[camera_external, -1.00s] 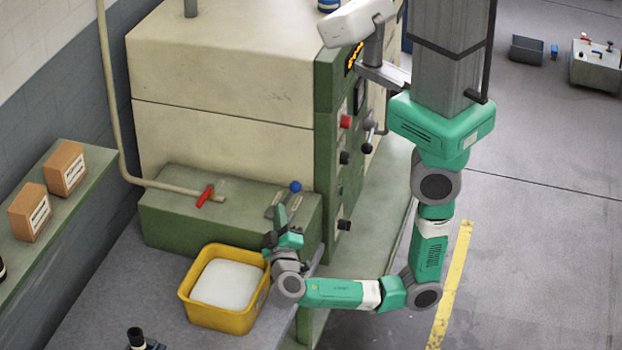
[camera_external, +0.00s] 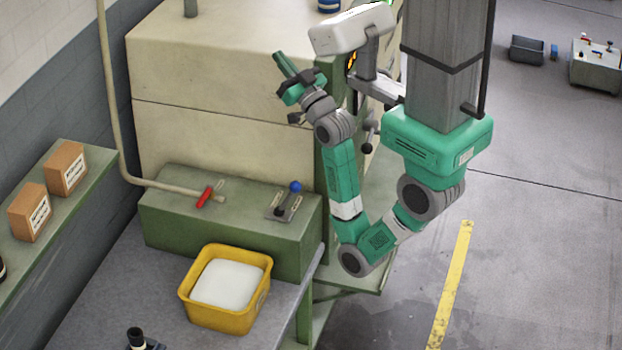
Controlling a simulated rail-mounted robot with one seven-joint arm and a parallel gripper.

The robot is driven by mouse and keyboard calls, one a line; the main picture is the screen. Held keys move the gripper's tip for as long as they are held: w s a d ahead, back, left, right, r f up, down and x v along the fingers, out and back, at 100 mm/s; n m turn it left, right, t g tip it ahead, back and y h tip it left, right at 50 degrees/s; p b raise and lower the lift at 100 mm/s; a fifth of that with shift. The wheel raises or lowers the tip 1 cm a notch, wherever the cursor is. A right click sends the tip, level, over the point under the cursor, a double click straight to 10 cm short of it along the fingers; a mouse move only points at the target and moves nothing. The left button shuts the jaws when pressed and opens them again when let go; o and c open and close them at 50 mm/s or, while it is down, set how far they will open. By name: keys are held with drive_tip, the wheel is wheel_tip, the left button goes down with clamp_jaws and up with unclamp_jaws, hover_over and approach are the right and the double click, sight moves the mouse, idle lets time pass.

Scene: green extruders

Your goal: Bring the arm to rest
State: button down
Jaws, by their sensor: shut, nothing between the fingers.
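My gripper (camera_external: 279,62) is raised in front of the upper part of the cream and green machine (camera_external: 215,75), its tip pointing up and to the left. It is shut with nothing between the fingers. My forearm stands nearly upright below it, and my elbow is bent low, near the machine's green ledge. The arm hangs from my grey column, and it hides much of the machine's green control panel.
A yellow bin (camera_external: 222,318) with white contents stands on the grey table (camera_external: 110,285). A lever with a blue knob (camera_external: 295,186) and a red valve handle (camera_external: 205,196) are on the green box (camera_external: 175,222). Two cardboard boxes (camera_external: 67,168) sit on a left shelf. The right floor is largely clear.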

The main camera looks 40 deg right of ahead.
wheel_tip(320, 180, up, 29)
drive_tip(key=s+y+p, duration=0.1)
drive_tip(key=p, duration=2.6)
drive_tip(key=shift+s+d+t, duration=0.15)
drive_tip(key=shift+s+t, duration=0.1)
drive_tip(key=shift+t, duration=0.15)
